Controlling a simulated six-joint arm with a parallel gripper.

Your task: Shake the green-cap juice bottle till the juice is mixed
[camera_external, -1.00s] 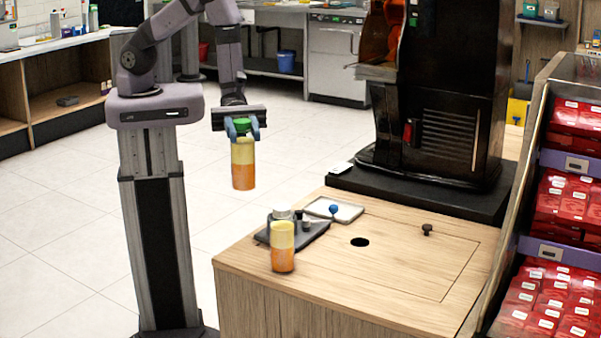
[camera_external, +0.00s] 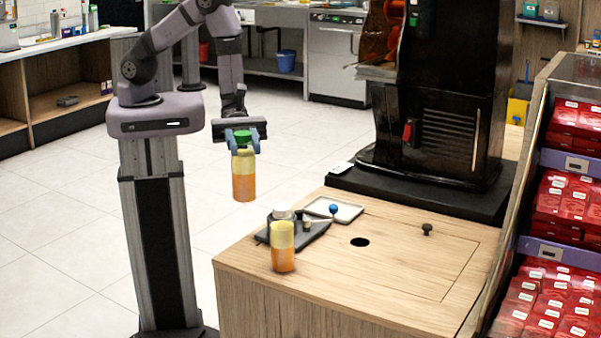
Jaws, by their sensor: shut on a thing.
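The green-cap juice bottle (camera_external: 243,180) hangs upright in the air, left of the counter's back left corner. Its juice shows a yellow upper part and an orange lower part. My gripper (camera_external: 243,145) is shut on the bottle at its neck, just below the green cap (camera_external: 242,137). A second bottle (camera_external: 282,248), also yellow above orange, stands on the wooden counter (camera_external: 390,290) near its left edge. A white cap-like piece (camera_external: 281,212) shows just behind it.
A dark tray (camera_external: 315,231) with small items and a pale tray (camera_external: 345,211) with a blue-ended tool lie behind the standing bottle. The black juicer (camera_external: 430,120) stands at the back. A shelf of red packs (camera_external: 575,200) is at right. Open floor surrounds the held bottle.

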